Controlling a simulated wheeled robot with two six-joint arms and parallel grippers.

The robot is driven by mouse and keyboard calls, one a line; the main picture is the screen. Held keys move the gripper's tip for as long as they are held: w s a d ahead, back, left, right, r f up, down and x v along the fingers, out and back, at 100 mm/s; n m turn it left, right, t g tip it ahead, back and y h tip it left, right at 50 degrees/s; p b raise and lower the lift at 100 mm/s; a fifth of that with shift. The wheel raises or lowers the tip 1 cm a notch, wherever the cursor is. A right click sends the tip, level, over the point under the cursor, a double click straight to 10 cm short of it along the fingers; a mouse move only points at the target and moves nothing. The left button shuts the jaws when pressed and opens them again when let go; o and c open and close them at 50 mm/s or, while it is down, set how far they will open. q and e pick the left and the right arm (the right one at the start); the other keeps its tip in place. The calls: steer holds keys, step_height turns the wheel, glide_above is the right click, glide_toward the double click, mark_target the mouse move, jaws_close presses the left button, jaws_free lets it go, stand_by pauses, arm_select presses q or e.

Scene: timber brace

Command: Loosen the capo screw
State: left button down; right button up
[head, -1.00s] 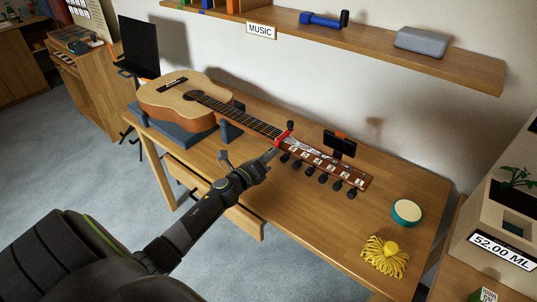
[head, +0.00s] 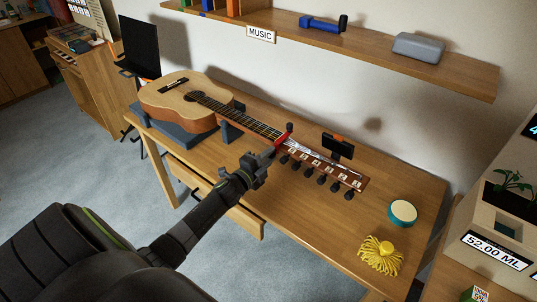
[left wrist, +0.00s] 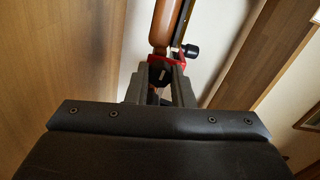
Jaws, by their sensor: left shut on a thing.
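The guitar (head: 185,97) lies on its back on dark grey supports on the table, with its neck pointing right. A red capo (head: 281,139) sits around the neck near the headstock (head: 335,171). My left gripper (head: 266,157) reaches the capo from the near side, below the neck. In the left wrist view the red capo (left wrist: 178,59) shows just beyond the fingers. My left gripper (left wrist: 160,88) is shut on the dark round capo screw (left wrist: 160,74), which is partly hidden between the fingers. My right gripper is not in view.
A dark clip-on device (head: 338,147) stands by the headstock. A round tin (head: 403,212) and a yellow tassel-like duster (head: 380,256) lie at the table's right end. A shelf (head: 400,61) runs along the wall above. An open drawer (head: 215,200) sticks out below the table's front.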

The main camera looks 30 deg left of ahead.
arm_select(q)
steer(key=shift+n+p, duration=1.65)
steer(key=shift+n, duration=1.95)
steer(key=c, duration=1.5)
jaws_free()
steer(key=shift+c, duration=0.2)
steer(key=s+a+b, duration=0.1)
steer(key=s+b, duration=0.1)
steer(key=s, duration=1.5)
steer(key=shift+s+a, duration=0.2)
